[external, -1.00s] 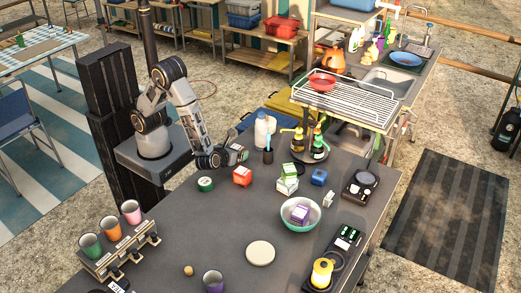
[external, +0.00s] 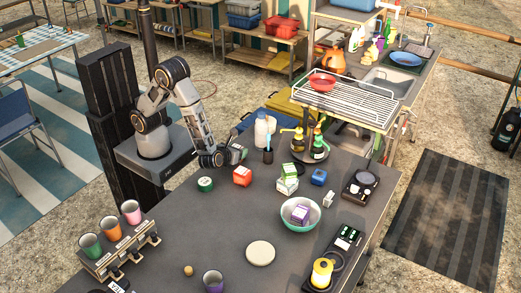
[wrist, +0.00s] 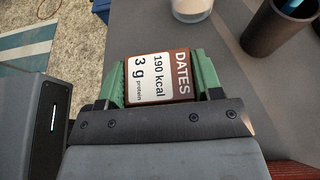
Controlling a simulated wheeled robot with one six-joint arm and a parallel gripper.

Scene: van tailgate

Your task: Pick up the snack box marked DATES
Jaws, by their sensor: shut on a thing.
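The snack box marked DATES (wrist: 158,76), brown with a white nutrition panel, sits between the two green fingers of my gripper (wrist: 158,84) in the wrist view. The fingers press on its two sides, and its lettering faces the camera. In the external view, my gripper (external: 237,154) is at the far left edge of the dark counter, and the box there is mostly hidden by it. I cannot tell exactly how high the box is above the counter.
A red box (external: 242,176) and a green round tin (external: 205,184) stand close in front of my gripper. A white bottle (external: 261,130) and a dark cup (external: 268,155) stand to its right. A teal bowl (external: 287,220) holds a purple box.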

